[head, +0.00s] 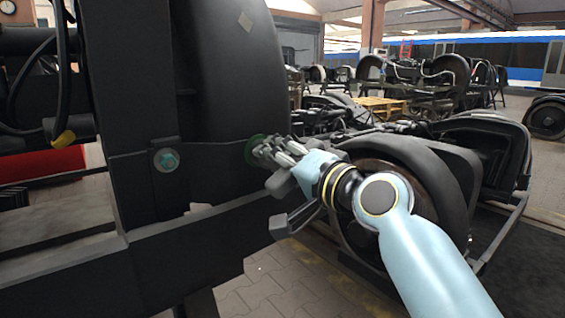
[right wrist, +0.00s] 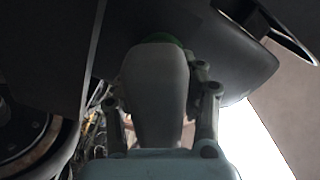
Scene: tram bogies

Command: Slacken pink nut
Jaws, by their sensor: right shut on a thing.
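No pink nut shows in either view. A green round piece (head: 252,151) sits on the dark bogie frame, at the tips of my right gripper (head: 272,155). My right gripper is shut on this green piece, and its fingers hide most of it. In the right wrist view, a green edge (right wrist: 162,38) shows just beyond the gripper's fingers. A teal hex bolt head (head: 167,160) sits on a dark plate to the left of the gripper, apart from it. My left gripper is not in view.
The large dark bogie frame (head: 190,255) fills the left side. A bogie with a big wheel (head: 440,185) stands behind my right arm. A yellow-tipped cable (head: 64,138) hangs at the left. Tiled floor (head: 265,290) lies open below.

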